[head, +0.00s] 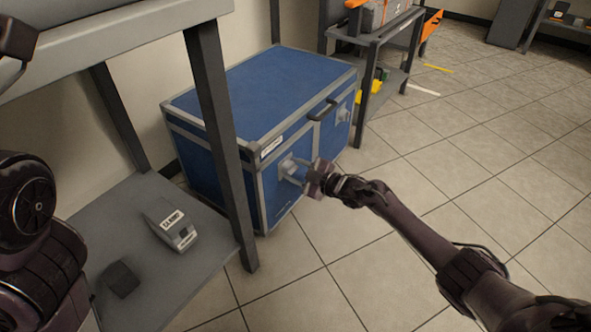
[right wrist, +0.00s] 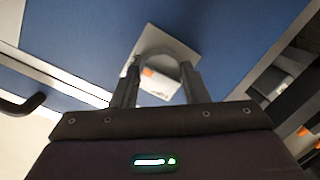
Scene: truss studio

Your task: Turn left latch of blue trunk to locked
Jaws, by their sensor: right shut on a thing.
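The blue trunk (head: 275,92) with grey metal edges stands on the floor at the upper middle of the head view. Its left latch (head: 290,168) is a grey plate on the front face, and it also shows in the right wrist view (right wrist: 184,47) with a rounded tab and an orange mark. The right latch (head: 343,115) is farther along the same face. My right gripper (head: 312,180) is at the left latch; in the right wrist view its fingers (right wrist: 160,88) are on either side of the latch's tab, shut on it.
A grey shelf unit (head: 212,110) stands close at the left of the trunk, its post in front of the trunk's corner. A labelled box (head: 171,226) sits on its lower shelf. Another grey rack (head: 377,42) stands behind.

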